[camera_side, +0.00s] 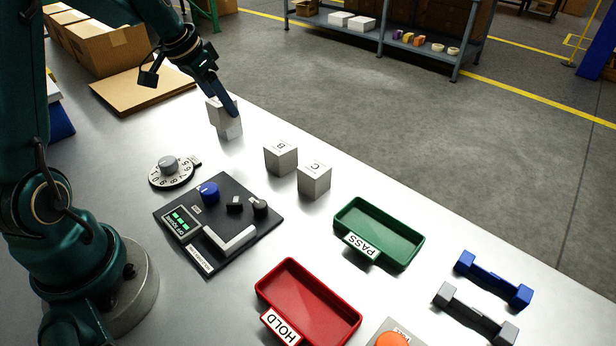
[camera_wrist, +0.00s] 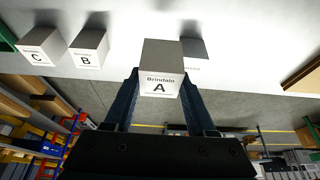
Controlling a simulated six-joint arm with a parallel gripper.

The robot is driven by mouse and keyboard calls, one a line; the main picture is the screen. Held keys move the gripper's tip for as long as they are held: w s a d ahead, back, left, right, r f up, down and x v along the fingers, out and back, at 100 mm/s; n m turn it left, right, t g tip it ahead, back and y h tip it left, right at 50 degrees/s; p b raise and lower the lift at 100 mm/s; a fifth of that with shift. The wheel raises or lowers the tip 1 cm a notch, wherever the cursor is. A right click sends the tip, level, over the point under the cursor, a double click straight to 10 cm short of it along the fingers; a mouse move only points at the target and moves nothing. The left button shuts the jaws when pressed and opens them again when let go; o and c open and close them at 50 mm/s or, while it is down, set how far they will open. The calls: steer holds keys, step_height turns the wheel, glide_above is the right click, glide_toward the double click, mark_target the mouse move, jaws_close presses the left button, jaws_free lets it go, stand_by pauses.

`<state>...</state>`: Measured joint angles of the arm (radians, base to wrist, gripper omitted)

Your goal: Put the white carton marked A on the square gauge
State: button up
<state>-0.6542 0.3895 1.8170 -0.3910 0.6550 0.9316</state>
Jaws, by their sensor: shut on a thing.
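The white carton marked A (camera_wrist: 160,75) is between my gripper's fingers (camera_wrist: 160,95), its lettered face towards the wrist camera. In the side view my gripper (camera_side: 224,102) is shut on this carton (camera_side: 216,116) near the back edge of the table. A paler block-like patch shows just under it; I cannot tell whether it is a reflection or how high the carton is. The square gauge (camera_side: 245,200) is a dark plate nearer the camera, with a pale L-shaped fence (camera_side: 232,238), a green-lit display (camera_side: 181,222) and knobs. No carton is on it.
Cartons B (camera_side: 280,157) and C (camera_side: 314,180) stand right of the gauge. A numbered dial (camera_side: 172,170) lies behind it. A green PASS tray (camera_side: 410,247), a red HOLD tray (camera_side: 340,330) and blue and grey handle-shaped pieces (camera_side: 490,280) (camera_side: 470,315) are farther right.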

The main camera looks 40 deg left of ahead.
steer(key=s+a+r, duration=0.3)
steer(key=s+a, duration=0.1)
steer(key=s+d+f+m+g+h, duration=0.2)
steer(key=s+d+m, duration=0.3)
steer(key=d+m, duration=0.5)
steer(key=s+d+f+m+g+h, duration=0.1)
steer(key=s+d+m+g+h, duration=0.15)
steer(key=s+d+m, duration=0.75)
steer(key=shift+w+d+f+n, duration=0.35)
steer(key=shift+w+d+f, duration=0.1)
steer(key=shift+w+f, duration=0.55)
steer(key=shift+w+d+f+n, duration=0.3)
steer(key=shift+w+d+f, duration=0.15)
steer(key=shift+w+f, duration=0.5)
steer(key=shift+w+d+f+n, duration=0.35)
steer(key=shift+w+d+f, duration=0.1)
steer(key=shift+w+f, duration=0.5)
steer(key=shift+s+f, duration=0.1)
steer(key=o, duration=1.4)
